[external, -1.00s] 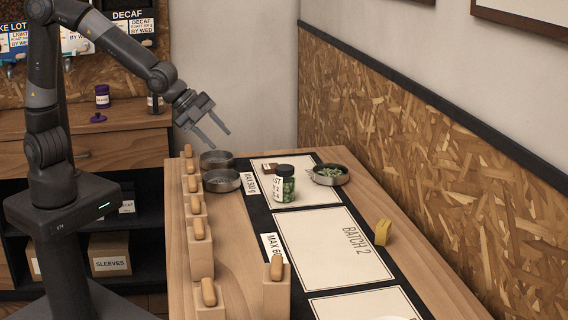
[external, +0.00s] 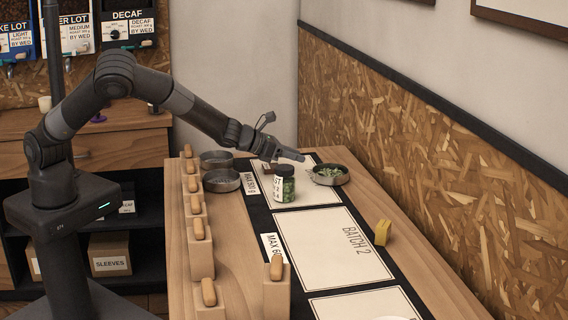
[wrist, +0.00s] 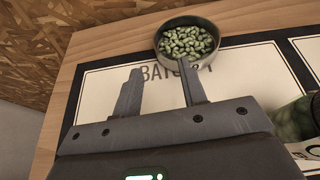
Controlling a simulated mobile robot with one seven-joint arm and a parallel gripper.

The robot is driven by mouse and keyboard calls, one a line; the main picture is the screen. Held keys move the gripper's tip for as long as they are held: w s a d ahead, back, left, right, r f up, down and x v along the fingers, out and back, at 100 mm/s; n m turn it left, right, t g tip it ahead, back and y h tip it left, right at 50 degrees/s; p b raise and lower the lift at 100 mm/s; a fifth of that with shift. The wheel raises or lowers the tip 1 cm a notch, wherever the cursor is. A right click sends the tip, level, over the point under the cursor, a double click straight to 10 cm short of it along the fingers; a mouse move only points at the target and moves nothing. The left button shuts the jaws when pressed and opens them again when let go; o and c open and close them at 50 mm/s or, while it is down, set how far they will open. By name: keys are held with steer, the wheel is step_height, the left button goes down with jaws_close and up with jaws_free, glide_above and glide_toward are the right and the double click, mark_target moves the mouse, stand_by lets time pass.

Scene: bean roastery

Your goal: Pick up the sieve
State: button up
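A round, shallow metal dish with green beans (external: 331,182) stands at the far right of the table, over the edge of the far card; it also shows in the wrist view (wrist: 212,58). Two empty round grey dishes, a rear one (external: 216,163) and a front one (external: 222,183), stand at the table's far left. I cannot tell for certain which of these round vessels is the sieve. My gripper (external: 294,155) is above the far card, left of the bean dish. In the wrist view its fingers (wrist: 160,88) are apart and empty, with the bean dish beyond their tips.
A dark-lidded jar of green beans (external: 285,189) stands close by my gripper, at right in the wrist view (wrist: 296,122). Several wooden blocks with rounded tops line the table's left edge. A yellow block (external: 382,233) sits at right. The "BATCH 2" card (external: 325,250) is clear.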

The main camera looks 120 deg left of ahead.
mark_target(333, 167)
steer(key=shift+w+a+f+m, duration=0.3)
steer(key=shift+a+m, duration=0.1)
steer(key=shift+a, duration=0.05)
steer(key=shift+x, duration=5.15)
steer(key=shift+s+a, duration=0.1)
steer(key=shift+c, duration=0.5)
jaws_close()
